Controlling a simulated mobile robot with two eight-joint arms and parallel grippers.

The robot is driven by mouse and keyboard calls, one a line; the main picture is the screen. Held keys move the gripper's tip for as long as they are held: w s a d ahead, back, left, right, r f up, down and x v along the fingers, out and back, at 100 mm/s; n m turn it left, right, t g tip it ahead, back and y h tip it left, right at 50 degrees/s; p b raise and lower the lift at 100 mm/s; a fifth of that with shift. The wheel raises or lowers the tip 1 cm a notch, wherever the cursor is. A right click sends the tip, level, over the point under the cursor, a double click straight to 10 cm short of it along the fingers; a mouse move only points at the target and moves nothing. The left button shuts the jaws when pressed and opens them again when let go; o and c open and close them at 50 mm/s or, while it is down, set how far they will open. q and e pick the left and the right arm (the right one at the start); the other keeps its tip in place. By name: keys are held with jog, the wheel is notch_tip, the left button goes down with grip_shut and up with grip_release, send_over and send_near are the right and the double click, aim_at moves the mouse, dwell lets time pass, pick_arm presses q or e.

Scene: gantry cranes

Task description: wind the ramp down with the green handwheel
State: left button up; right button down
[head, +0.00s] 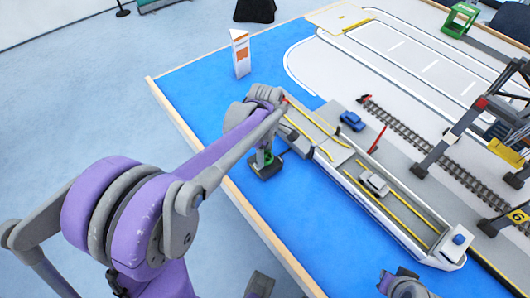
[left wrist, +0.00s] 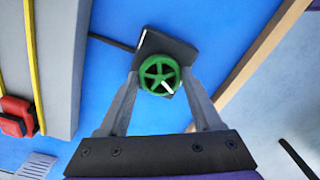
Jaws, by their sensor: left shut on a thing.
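The green handwheel (left wrist: 158,66) sits on a dark block in the left wrist view, with one white mark on its rim. My left gripper (left wrist: 160,79) is shut on the wheel, with one finger on each side of the rim. In the head view the handwheel (head: 265,158) is partly hidden under my left arm, and its dark base (head: 266,170) stands on the blue surface. My right gripper's fingers do not show.
A white car (head: 374,183) stands on the vessel's deck. A blue car (head: 352,120) is on the quay beside the rails (head: 405,135). A crane (head: 470,125) stands at the right. A white-orange sign (head: 240,54) stands on the blue surface. A wooden edge (head: 180,118) borders the table.

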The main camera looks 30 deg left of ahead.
pick_arm(q)
jog(key=n, duration=0.5)
jog(key=shift+n, duration=0.4)
dwell(0.3)
jog(key=o, duration=1.4)
notch_tip(320, 180, up, 11)
jog(key=shift+f+p, duration=0.1)
jog(key=shift+p, duration=0.4)
